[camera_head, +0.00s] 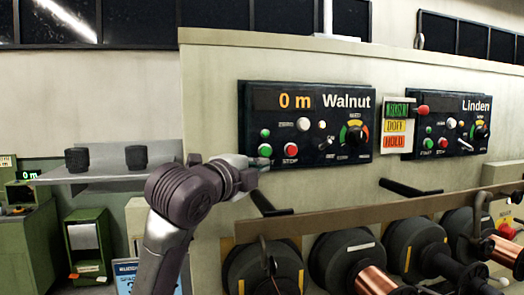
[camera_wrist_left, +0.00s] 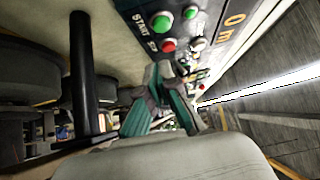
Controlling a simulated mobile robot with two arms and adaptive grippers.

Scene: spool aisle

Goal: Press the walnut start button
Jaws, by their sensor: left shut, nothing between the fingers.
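The walnut panel (camera_head: 350,90) is a dark box on the pale wall, labelled "Walnut" and reading "0 m". Its green start button (camera_head: 265,150) is at the lower left, with the red stop button (camera_head: 291,149) to its right. My left gripper (camera_head: 262,163) is shut and empty, its tip just below the start button in the head view. I cannot tell whether it touches. In the left wrist view the start button (camera_wrist_left: 161,22) is beyond the fingers (camera_wrist_left: 164,72), near the red stop button (camera_wrist_left: 168,45). My right gripper is not in view.
A small green lamp (camera_head: 265,132) is above the start button. The Linden panel (camera_head: 450,125) is to the right, beyond a RUN/DOFF/HOLD sign (camera_head: 395,126). Below, a rail (camera_head: 350,216) and several spools (camera_head: 342,256) project from the wall. A grey shelf (camera_head: 110,175) is at left.

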